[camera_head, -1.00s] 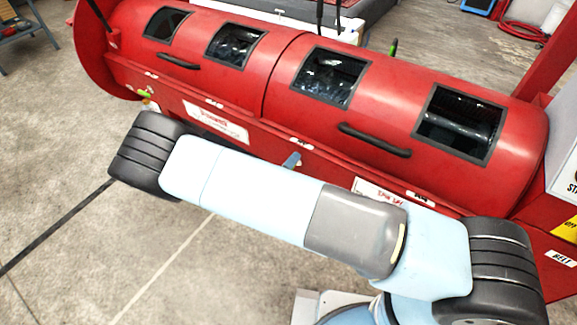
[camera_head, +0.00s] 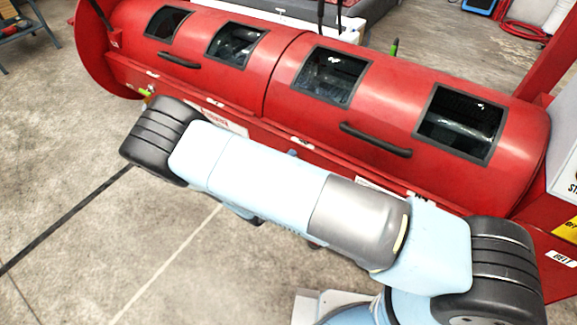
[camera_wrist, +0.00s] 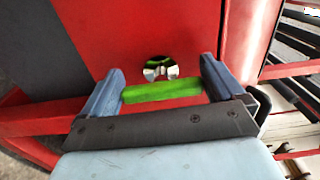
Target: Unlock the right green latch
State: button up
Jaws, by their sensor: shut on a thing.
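A green latch (camera_wrist: 162,91) lies level across a red panel in the wrist view, just below a round hole with shiny metal (camera_wrist: 160,68) in it. My gripper (camera_wrist: 162,86) has one blue-grey finger at each end of the latch and is shut on it. In the head view my arm covers the gripper and this latch. A small green piece (camera_head: 145,92) shows at the left end of the red machine (camera_head: 285,80). I cannot tell from the head view which latch is held.
The machine's long red drum has dark windows and two black handles (camera_head: 375,139). A control box (camera_head: 565,165) stands at the right edge. In the wrist view, red frame parts flank the panel. The concrete floor (camera_head: 70,220) at left is mostly clear.

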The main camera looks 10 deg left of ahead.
jog(key=shift+f, duration=0.15)
jog(key=o, duration=0.7)
jog(key=shift+c, duration=0.2)
jog(key=v, duration=1.4)
jog(key=shift+w, duration=0.1)
jog(key=w+d+r+m+g+h, duration=0.1)
jog(key=w+d+r+m+g, duration=0.3)
jog(key=d+r+m, duration=0.6)
jog(key=w+d+r+m+g, duration=0.3)
jog(key=d+r+m+g, duration=0.25)
jog(key=r+m, duration=0.4)
jog(key=w+d+r+m+g+h, duration=0.1)
jog(key=w+d+r+m+g, duration=0.2)
jog(key=d+r+m+g, duration=0.7)
jog(key=s+d+r+m+t+y, duration=0.4)
jog(key=s+d+r+m, duration=0.3)
jog(key=r+m, duration=0.3)
jog(key=s+d+r+m+t+y, duration=0.4)
jog(key=s+d+r+m, duration=0.4)
jog(key=r, duration=0.4)
jog(key=shift+s+d+r+m+y, duration=0.15)
jog(key=shift+s+r+m+y, duration=0.3)
jog(key=shift+s+m, duration=0.45)
